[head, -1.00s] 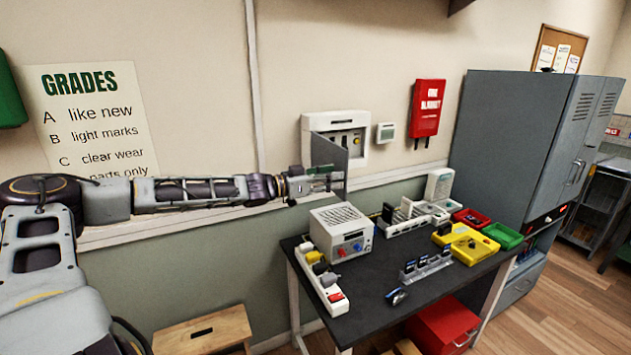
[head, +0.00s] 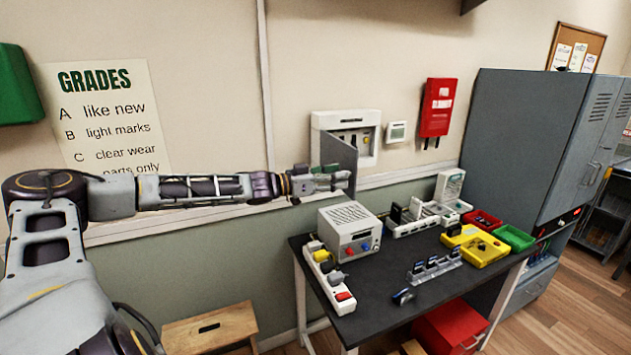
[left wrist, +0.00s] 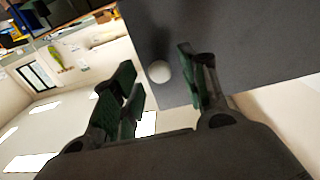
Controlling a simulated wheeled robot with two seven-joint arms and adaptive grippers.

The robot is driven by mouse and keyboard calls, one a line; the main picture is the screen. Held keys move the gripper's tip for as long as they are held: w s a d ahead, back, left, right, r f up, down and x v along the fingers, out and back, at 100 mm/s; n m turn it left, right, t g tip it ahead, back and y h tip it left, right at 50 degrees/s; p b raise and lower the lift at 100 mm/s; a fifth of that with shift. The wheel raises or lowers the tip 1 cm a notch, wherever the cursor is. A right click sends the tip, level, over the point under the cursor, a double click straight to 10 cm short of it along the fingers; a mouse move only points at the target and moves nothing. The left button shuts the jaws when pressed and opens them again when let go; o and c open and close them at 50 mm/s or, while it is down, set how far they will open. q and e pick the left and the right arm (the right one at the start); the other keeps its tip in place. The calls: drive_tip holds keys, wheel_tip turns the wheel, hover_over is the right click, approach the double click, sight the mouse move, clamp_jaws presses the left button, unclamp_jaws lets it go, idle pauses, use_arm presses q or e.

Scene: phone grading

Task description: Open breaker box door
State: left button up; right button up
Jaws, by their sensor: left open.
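The breaker box (head: 371,118) is a white case on the wall in the head view, with its dark breaker row showing. Its grey door (head: 338,150) stands swung out from the left side of the box. My left gripper (head: 345,179) is at the door's lower part, in front of its face. In the left wrist view, the green-padded fingers of the left gripper (left wrist: 160,78) are apart. The grey door (left wrist: 250,45) fills the upper right there, and a pale round knob (left wrist: 159,71) shows between the fingers. I cannot tell whether they touch it. My right gripper is out of view.
The dark table (head: 375,320) below holds a white power supply (head: 340,222), a power strip (head: 328,275) and coloured trays (head: 475,245). A thermostat (head: 397,132) and red fire-blanket case (head: 437,107) hang right of the box. A wooden stool (head: 210,328) stands left of the table.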

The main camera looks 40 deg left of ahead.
use_arm(q)
drive_tip(key=shift+s+a, duration=0.25)
drive_tip(key=shift+s, duration=0.15)
drive_tip(key=shift+v, duration=2.5)
drive_tip(key=shift+f, duration=0.1)
